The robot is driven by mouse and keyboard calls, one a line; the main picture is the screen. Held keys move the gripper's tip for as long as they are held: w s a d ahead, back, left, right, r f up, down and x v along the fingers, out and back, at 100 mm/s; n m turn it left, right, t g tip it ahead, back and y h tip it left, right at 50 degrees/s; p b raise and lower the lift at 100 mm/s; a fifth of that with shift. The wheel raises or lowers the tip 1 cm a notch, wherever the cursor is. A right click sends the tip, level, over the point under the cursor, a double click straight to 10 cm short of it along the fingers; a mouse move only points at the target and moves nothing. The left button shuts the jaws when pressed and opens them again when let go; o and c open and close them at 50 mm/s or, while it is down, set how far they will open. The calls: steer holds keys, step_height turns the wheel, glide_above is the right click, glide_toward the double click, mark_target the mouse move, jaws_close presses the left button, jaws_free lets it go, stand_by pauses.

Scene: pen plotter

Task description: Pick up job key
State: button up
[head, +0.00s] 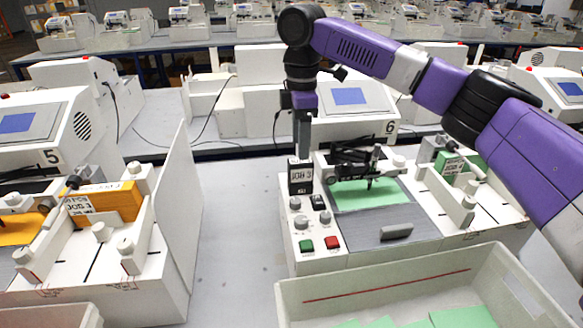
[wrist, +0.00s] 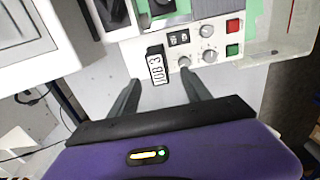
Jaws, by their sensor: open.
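The job key (head: 300,176) is a small black block with a white "JOB 3" label. It stands upright at the left rear corner of the white control panel of plotter 6. In the wrist view the job key (wrist: 156,66) lies just beyond my fingertips, roughly between their lines. My gripper (head: 303,150) points straight down, directly above the key. In the wrist view my gripper (wrist: 160,80) is open and empty, with one finger on each side. Whether the fingertips overlap the key's top is hard to tell.
Knobs and green and red buttons (head: 318,243) sit in front of the key. The plotter's pen carriage (head: 355,170) and green sheet (head: 385,194) are to its right. A white bin (head: 290,300) with green sheets stands in front. Clear grey table (head: 235,220) lies to the left.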

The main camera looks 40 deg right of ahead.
mark_target(301, 165)
steer(key=f, duration=0.3)
steer(key=f+p, duration=0.1)
steer(key=f, duration=0.3)
steer(key=shift+w+d+f, duration=0.15)
steer(key=shift+d, duration=0.05)
jaws_close()
